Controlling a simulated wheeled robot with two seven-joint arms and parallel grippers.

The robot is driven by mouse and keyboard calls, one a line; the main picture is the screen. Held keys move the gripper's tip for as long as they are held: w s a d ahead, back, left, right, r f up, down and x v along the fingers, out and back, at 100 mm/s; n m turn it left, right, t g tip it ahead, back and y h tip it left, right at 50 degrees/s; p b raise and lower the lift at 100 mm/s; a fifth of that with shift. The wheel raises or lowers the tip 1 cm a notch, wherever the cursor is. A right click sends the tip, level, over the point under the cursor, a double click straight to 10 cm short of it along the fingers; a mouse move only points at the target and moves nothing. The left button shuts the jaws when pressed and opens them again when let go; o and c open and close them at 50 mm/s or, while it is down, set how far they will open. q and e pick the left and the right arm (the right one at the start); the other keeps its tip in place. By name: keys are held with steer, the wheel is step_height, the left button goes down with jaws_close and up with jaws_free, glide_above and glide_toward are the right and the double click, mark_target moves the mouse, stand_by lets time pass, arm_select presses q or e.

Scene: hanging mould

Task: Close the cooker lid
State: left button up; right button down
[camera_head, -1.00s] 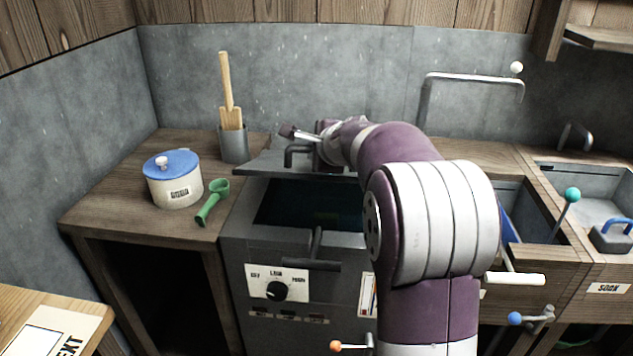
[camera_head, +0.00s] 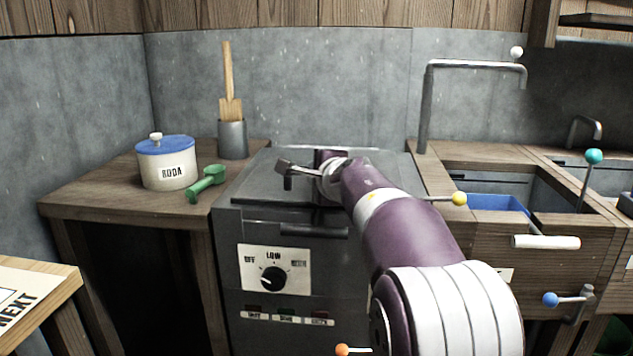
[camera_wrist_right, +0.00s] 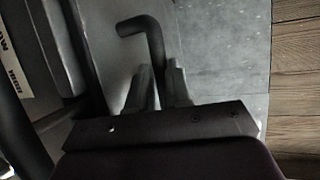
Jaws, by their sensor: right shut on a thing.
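The cooker (camera_head: 228,280) is a dark grey box with a dial on its front. Its flat grey lid (camera_head: 250,190) lies down over the top, and no opening shows beneath it. I cannot tell whether a thin gap is left at its edge. My right gripper (camera_head: 286,168) is over the lid, shut on the dark bent lid handle (camera_head: 289,182). In the right wrist view the fingers (camera_wrist_right: 160,88) are at the lower part of the handle (camera_wrist_right: 148,32). My right forearm hides the lid's right part. My left gripper is not in view.
A dark front bar (camera_head: 300,230) sits below the lid. A sink with a tall tap (camera_head: 427,105) is at right.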

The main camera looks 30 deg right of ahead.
steer(key=shift+w+a+f, duration=0.1)
steer(key=shift+f, duration=0.7)
steer(key=c, duration=1.1)
jaws_free()
steer(key=shift+o, duration=0.2)
steer(key=shift+s+r, duration=0.15)
steer(key=shift+s, duration=0.1)
steer(key=p+v, duration=0.1)
steer(key=v, duration=1.1)
steer(key=shift+s+r, duration=0.25)
steer(key=shift+r, duration=0.1)
